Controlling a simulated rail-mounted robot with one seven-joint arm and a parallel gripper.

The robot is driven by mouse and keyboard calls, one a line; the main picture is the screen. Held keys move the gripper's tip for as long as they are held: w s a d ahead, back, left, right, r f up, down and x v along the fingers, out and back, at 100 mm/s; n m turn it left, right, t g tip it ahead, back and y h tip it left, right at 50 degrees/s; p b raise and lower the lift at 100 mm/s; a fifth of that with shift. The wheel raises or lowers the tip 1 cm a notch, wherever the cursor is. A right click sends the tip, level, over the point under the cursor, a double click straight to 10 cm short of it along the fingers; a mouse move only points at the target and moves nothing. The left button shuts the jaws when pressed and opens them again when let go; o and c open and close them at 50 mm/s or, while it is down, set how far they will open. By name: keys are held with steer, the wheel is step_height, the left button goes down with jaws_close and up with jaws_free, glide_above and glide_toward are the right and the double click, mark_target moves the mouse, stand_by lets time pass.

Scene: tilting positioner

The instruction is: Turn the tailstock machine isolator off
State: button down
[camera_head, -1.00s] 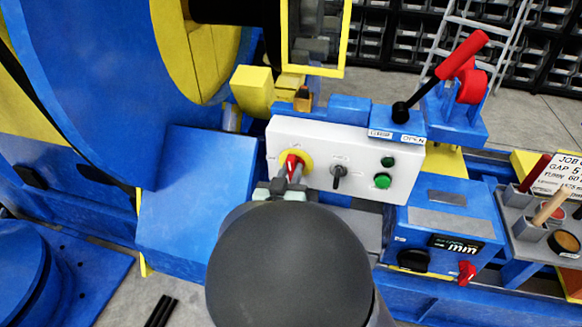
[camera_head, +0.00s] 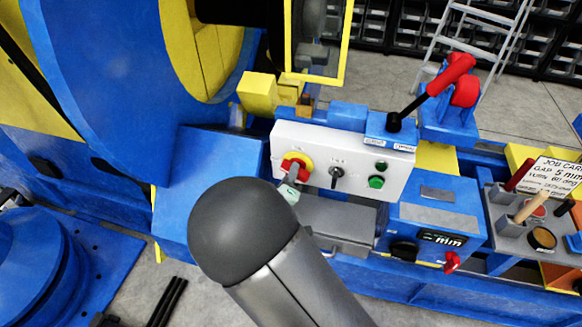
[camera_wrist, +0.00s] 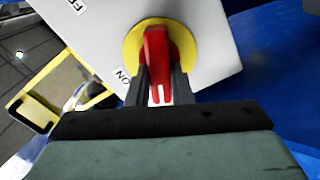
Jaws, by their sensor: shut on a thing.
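The isolator is a red handle on a round yellow plate (camera_head: 303,157), at the left end of a white control panel (camera_head: 385,166). In the wrist view the red handle (camera_wrist: 156,60) lies between both fingers, over the yellow plate (camera_wrist: 133,46). My gripper (camera_wrist: 160,88) is shut on this handle. In that view the panel is tilted relative to my gripper, and an "ON" label shows just left of the fingers. In the head view my gripper (camera_head: 292,180) reaches the handle from below, and my arm hides the area beneath it.
On the same panel are a black selector (camera_head: 337,173) and a green button (camera_head: 376,182). A lever with a red grip (camera_head: 452,73) stands above the panel's right. A blue box with a display (camera_head: 437,205) sits to the lower right. A blue housing (camera_head: 205,190) stands close at the left.

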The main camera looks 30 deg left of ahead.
steer(key=n+p, duration=0.2)
steer(key=n, duration=0.3)
steer(key=shift+f+p, duration=0.2)
steer(key=shift+p, duration=0.2)
steer(key=shift+n, duration=0.3)
steer(key=c, duration=1.3)
jaws_free()
steer(key=b+v, duration=0.1)
steer(key=v, duration=1.6)
steer(key=shift+s, duration=0.25)
